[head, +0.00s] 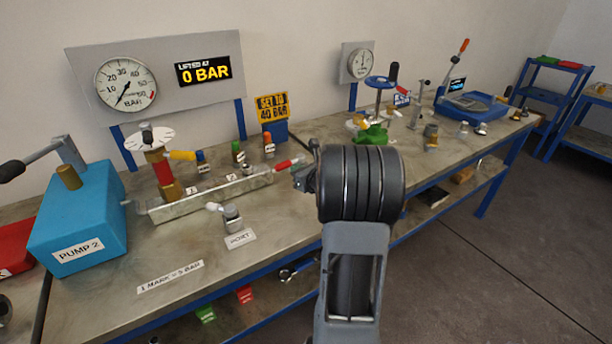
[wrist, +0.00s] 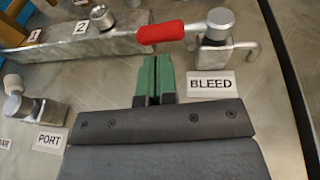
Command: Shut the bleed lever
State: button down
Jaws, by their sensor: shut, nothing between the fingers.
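The bleed lever has a red grip (wrist: 161,32) on a metal arm. It points left from its valve body (wrist: 215,38), roughly in line with the manifold bar and the hooked outlet pipe. A "BLEED" label (wrist: 210,84) lies in front of the valve. In the head view the red grip (head: 288,163) shows left of my gripper (head: 302,177), which hides the valve. My gripper (wrist: 152,75), with green fingertips, is shut and empty. In the wrist view its tips are just below the red grip; I cannot tell whether they touch it.
A blue pump (head: 82,217) is at the left. The gauge display (head: 205,71) reads 0 BAR. A green-based device (head: 372,132) stands farther right. The front bench top is mostly clear.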

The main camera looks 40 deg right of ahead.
aim_at(283, 165)
jog(key=shift+x, duration=2.3)
jog(key=shift+f, duration=0.1)
jog(key=shift+w+a+f+b, duration=0.1)
jog(key=shift+w+f+b, duration=0.1)
jog(key=shift+w+b, duration=0.55)
jog(key=shift+a+r+b, duration=0.1)
jog(key=shift+r+b, duration=0.25)
jog(key=shift+r, duration=0.1)
jog(key=shift+s, duration=0.1)
